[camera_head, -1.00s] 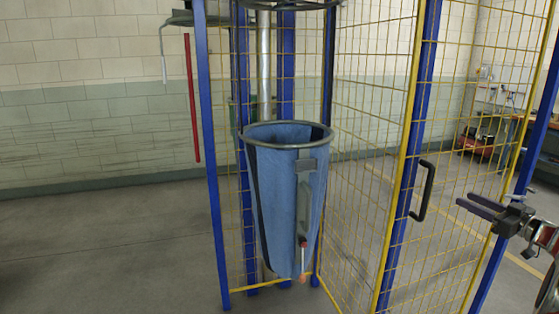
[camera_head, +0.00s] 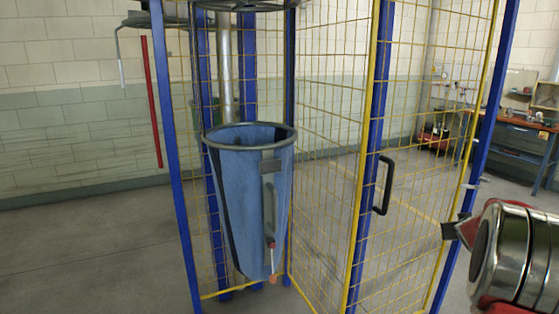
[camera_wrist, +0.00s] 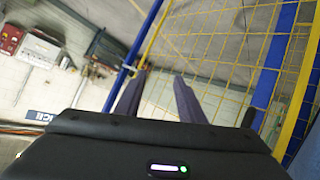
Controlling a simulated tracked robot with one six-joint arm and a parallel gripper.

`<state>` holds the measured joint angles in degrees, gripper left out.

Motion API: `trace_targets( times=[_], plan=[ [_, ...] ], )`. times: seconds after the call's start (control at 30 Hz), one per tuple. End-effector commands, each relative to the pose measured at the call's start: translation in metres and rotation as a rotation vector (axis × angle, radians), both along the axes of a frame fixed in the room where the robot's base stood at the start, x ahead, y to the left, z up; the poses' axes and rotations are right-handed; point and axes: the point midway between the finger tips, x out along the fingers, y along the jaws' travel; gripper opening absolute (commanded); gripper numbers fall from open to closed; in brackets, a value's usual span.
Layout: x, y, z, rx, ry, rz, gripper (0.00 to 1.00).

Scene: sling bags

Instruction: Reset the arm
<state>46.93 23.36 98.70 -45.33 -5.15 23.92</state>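My gripper shows in the wrist view (camera_wrist: 160,88), with its two dark fingers apart and nothing between them. In the head view my arm's wrist is large at the right edge. Only a small dark part of the gripper (camera_head: 452,230) shows there, and the fingers cannot be made out. A blue sling bag (camera_head: 250,205) with a grey rim ring hangs upright inside the cage, well to the left of my gripper. A grey handle and a red and orange tip are on its front.
A blue-framed cage (camera_head: 330,150) with yellow mesh stands around the bag. Its open door has a black handle (camera_head: 384,186) and is close to my arm. A workbench (camera_head: 520,140) and red equipment (camera_head: 434,140) stand behind at right. The floor at left is clear.

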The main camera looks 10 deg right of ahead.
Motion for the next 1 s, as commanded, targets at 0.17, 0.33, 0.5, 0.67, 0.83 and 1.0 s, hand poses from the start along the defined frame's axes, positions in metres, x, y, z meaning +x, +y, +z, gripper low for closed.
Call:
trace_targets(
  times=[0.17,0.33,0.5,0.67,0.83,1.0],
  plan=[
    [-0.027,0.058,-0.004,0.069,0.119,-0.052,0.36],
    [-0.055,0.117,-0.010,0.144,0.225,-0.072,0.36],
    [-0.084,0.180,-0.015,0.222,0.321,-0.067,0.36],
    [-0.113,0.241,-0.019,0.293,0.401,-0.040,0.36],
    [-0.144,0.305,-0.022,0.365,0.472,0.004,0.36],
    [-0.176,0.364,-0.025,0.427,0.528,0.063,0.36]
  ],
)
